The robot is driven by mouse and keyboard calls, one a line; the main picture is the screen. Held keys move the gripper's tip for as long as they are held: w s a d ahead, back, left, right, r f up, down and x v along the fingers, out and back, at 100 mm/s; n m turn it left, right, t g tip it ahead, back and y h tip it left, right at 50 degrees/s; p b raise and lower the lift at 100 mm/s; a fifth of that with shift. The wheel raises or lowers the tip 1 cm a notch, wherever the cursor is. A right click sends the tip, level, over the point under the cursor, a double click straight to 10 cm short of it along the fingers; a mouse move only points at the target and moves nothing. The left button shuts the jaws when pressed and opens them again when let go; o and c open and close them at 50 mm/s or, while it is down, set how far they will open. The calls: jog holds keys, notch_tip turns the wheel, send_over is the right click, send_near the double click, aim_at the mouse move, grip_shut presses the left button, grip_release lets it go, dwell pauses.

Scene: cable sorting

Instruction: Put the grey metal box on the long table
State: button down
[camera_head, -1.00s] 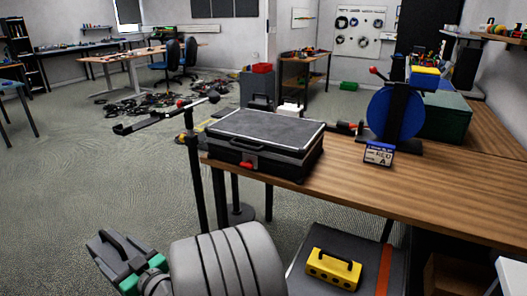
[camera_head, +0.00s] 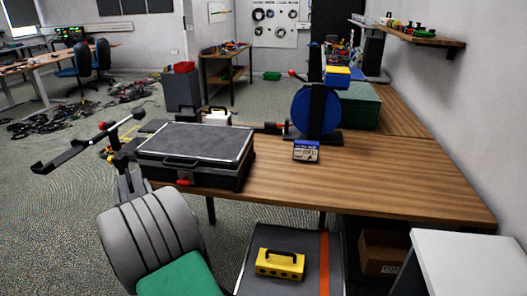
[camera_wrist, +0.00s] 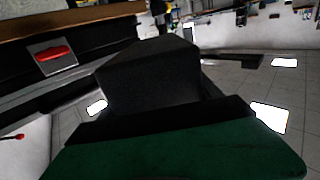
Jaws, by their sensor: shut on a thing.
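The long table (camera_head: 390,185) has a wooden top and runs from the middle to the right in the head view. My gripper (camera_wrist: 160,118) is shut on a dark grey block, which I take to be the grey metal box (camera_wrist: 150,78). In the head view the grey box (camera_head: 129,180) shows partly, with a dark handle, beside the table's left end and the black case. My own arm hides its lower part and the fingers. I cannot tell whether the box touches the table or the case.
A large black case (camera_head: 195,150) with a red latch covers the table's left end. A blue reel (camera_head: 316,110) and small label sign (camera_head: 306,151) stand behind centre. The table's front right is bare. A yellow box (camera_head: 280,264) sits on a lower surface in front.

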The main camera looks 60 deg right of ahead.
jog(key=s+d+r+m+g+h+p, duration=0.2)
jog(key=d+r+m+g+h, duration=0.15)
jog(key=d+r, duration=0.55)
jog(key=m+g+h+b, duration=0.4)
jog(key=m+g+b, duration=0.6)
jog(key=g, duration=0.4)
send_over(300, 184)
jog(key=shift+n, duration=0.25)
notch_tip(300, 184, down, 11)
jog(key=shift+w+r, duration=0.15)
jog(key=shift+r, duration=0.05)
jog(key=f, duration=0.4)
jog(key=shift+s+d+b, duration=0.2)
jog(key=shift+b, duration=0.2)
jog(key=shift+c, duration=0.7)
grip_release()
jog(key=shift+f, duration=0.1)
jog(key=shift+a, duration=0.1)
